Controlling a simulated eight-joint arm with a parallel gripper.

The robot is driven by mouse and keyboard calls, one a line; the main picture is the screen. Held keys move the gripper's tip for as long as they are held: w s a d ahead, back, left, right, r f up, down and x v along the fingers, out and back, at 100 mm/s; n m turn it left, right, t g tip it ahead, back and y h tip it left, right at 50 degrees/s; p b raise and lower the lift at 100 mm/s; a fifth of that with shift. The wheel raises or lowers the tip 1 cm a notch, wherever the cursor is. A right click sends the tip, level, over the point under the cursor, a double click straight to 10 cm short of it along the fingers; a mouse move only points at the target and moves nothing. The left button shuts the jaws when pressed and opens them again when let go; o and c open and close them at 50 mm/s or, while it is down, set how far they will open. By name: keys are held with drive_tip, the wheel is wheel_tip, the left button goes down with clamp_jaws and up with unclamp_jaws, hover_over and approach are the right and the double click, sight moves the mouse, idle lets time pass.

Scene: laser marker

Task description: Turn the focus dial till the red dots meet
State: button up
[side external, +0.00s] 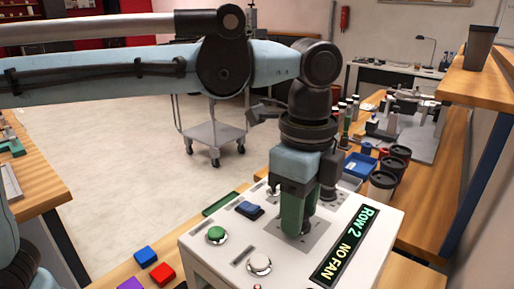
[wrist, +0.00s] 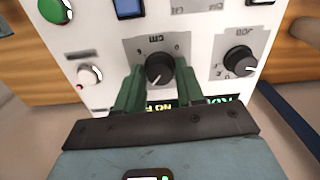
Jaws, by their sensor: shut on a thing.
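My gripper (side external: 301,228) points down at the top of a white control box (side external: 213,265). In the wrist view its two green fingers (wrist: 160,70) stand on either side of a black dial (wrist: 159,67) with a pale pointer line, shut on it. In the side external view the fingers hide this dial. A second black dial (wrist: 240,60) on a grey plate sits to the right in the wrist view, clear of the fingers. No pair of red dots is clearly visible.
The box top also has a green button (side external: 216,235), a white button (side external: 259,263), a blue switch (side external: 249,209) and a lit display (side external: 345,242) reading "Row 2 NO FAN". Red (side external: 162,273) and blue (side external: 145,257) blocks lie left of the box. Lidded cups (side external: 382,185) stand behind it.

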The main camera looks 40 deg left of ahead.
drive_tip(key=shift+m, duration=0.4)
drive_tip(key=o, duration=1)
drive_tip(key=shift+o, duration=0.2)
drive_tip(key=shift+r, duration=0.1)
wheel_tip(320, 180, up, 12)
drive_tip(key=shift+a, duration=0.1)
idle(0.3)
